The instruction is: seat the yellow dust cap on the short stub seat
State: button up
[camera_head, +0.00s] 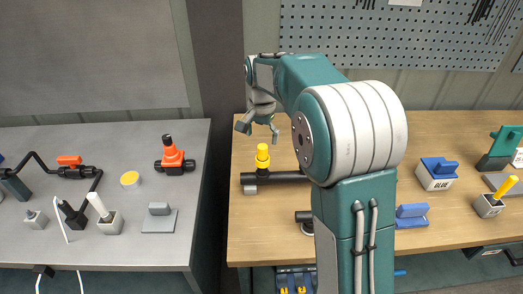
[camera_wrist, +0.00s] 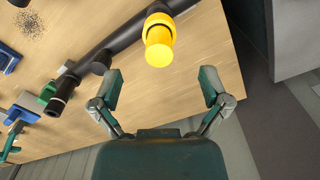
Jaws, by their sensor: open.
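The yellow dust cap (camera_head: 262,156) is upright at the black pipe (camera_head: 283,176) on the wooden bench, near its left end. In the wrist view the cap (camera_wrist: 159,46) shows beyond my fingertips, in front of the black pipe (camera_wrist: 100,55). My gripper (camera_head: 258,132) is open and empty above the cap. In the wrist view my gripper (camera_wrist: 160,79) has its fingers spread wide, with the cap ahead of the gap and apart from both fingers. I cannot tell which part is the short stub seat, or how fully the cap sits.
A second black pipe end (camera_head: 303,216) shows partly behind my arm. A gap separates the wooden bench from the grey bench (camera_head: 190,225). Bare wood lies at the front left.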

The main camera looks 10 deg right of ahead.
aim_at(262, 148)
notch_tip(262, 148, up, 4)
jog(key=shift+f, duration=0.25)
jog(key=shift+s+r, duration=0.2)
jog(key=s+r+n+t, duration=0.2)
jog(key=s+r, duration=0.3)
jog(key=s, duration=0.2)
jog(key=s+f+n+t, duration=0.1)
jog(key=s+n, duration=0.2)
jog(key=s, duration=0.8)
jog(key=s+f+n+t, duration=0.1)
jog(key=s+n+t, duration=0.1)
jog(key=s, duration=0.9)
jog(key=shift+s+f+n+t, duration=0.3)
jog(key=shift+f+n, duration=0.05)
jog(key=shift+n, duration=0.25)
